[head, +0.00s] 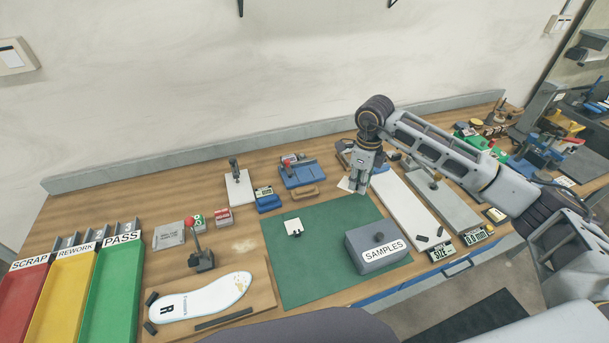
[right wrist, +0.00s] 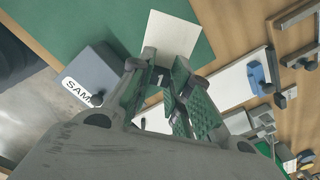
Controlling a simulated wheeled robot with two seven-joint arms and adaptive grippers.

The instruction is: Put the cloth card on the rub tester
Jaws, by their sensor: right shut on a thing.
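My right gripper (head: 360,186) is shut on a pale, flat square card (head: 346,184), which I take to be the cloth card. It is held above the bench just past the green mat's back right corner. In the right wrist view the card (right wrist: 172,35) sticks out beyond the fingertips (right wrist: 165,78), its near edge between them. A blue device with a red knob (head: 298,172) stands at the back of the bench, left of the gripper; it may be the rub tester, but I cannot tell for sure. My left gripper is out of view.
The green mat (head: 325,275) carries a grey SAMPLES box (head: 365,260) and a small white piece with a dark part (head: 293,227). A long white board (head: 400,205) lies right of the gripper. An insole (head: 200,298) and coloured trays (head: 110,295) are at left.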

